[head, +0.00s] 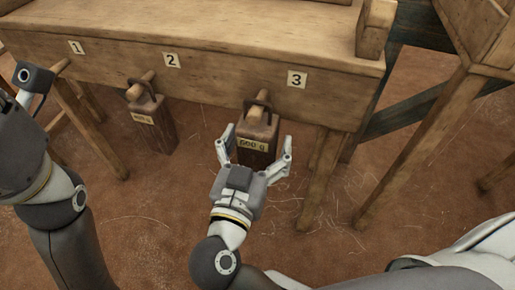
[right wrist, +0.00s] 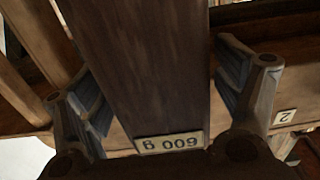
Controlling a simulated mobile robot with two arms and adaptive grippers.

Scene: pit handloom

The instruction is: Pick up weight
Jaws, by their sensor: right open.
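A dark wooden block weight (head: 259,135) with a "600 g" label hangs by its dark handle from the peg under number 3. It also fills the middle of the right wrist view (right wrist: 140,60), its label upside down. My right gripper (head: 252,148) is open, with one finger on each side of this block. In the right wrist view, gaps show between the fingers (right wrist: 170,95) and the block. A second wooden weight (head: 152,128) hangs from the peg at the left; its label is too small to read surely. My left arm shows at the left, its gripper out of view.
The wooden beam (head: 210,78) carries number plates 1, 2 and 3 above the pegs. Wooden legs stand to the right of the 600 g weight (head: 318,165). The brown floor (head: 150,215) in front is clear apart from loose threads.

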